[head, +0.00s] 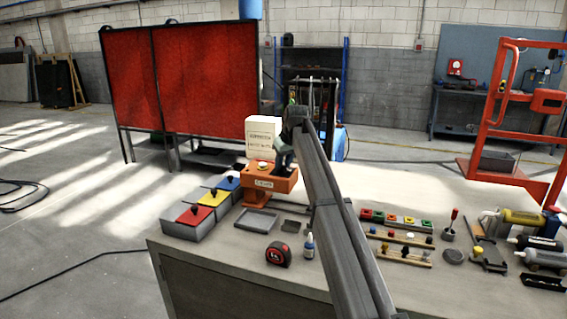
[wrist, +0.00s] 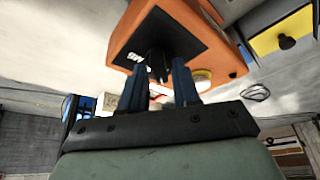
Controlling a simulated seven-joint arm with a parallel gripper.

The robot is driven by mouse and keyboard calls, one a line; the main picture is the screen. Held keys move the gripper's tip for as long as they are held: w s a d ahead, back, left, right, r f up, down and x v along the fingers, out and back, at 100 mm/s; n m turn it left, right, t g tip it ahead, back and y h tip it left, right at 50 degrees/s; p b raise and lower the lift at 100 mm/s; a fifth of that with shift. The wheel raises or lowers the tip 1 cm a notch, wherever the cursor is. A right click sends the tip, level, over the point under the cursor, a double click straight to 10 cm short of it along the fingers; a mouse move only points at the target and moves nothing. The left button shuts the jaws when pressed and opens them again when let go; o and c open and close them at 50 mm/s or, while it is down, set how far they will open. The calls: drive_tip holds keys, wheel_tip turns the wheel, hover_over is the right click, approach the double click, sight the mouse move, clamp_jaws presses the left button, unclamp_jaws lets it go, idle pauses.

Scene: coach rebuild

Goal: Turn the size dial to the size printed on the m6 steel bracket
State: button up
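The orange machine (head: 270,183) stands at the back left of the workbench. In the wrist view the orange housing (wrist: 125,45) has a black panel with white letters, partly hidden, and a black dial knob (wrist: 157,62). My gripper (wrist: 159,72) has its two dark fingers apart, one on each side of the knob; a narrow gap shows at the right finger. I cannot tell whether the fingers touch the knob. In the head view my gripper (head: 281,158) is at the machine's top right. I cannot make out which part is the m6 steel bracket, nor any printed size.
Lidded bins in red, yellow (head: 213,198) and blue stand left of the machine. My arm crosses the middle. Racks and tools (head: 489,258) fill the right.

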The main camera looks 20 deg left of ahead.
clamp_jaws()
idle(0.3)
drive_tip(key=m, duration=0.2)
drive_tip(key=m+t+h, duration=0.1)
drive_tip(key=m, duration=0.1)
drive_tip(key=shift+s+a+m+h, duration=0.1)
drive_tip(key=shift+a+m+h, duration=0.05)
drive_tip(key=shift+m+h, duration=0.15)
drive_tip(key=m+h, duration=0.1)
drive_tip(key=m, duration=0.4)
drive_tip(key=shift+a+t+h, duration=0.1)
drive_tip(key=shift+t+h, duration=0.2)
drive_tip(key=shift+h, duration=0.1)
drive_tip(key=shift+o, duration=1.2)
unclamp_jaws()
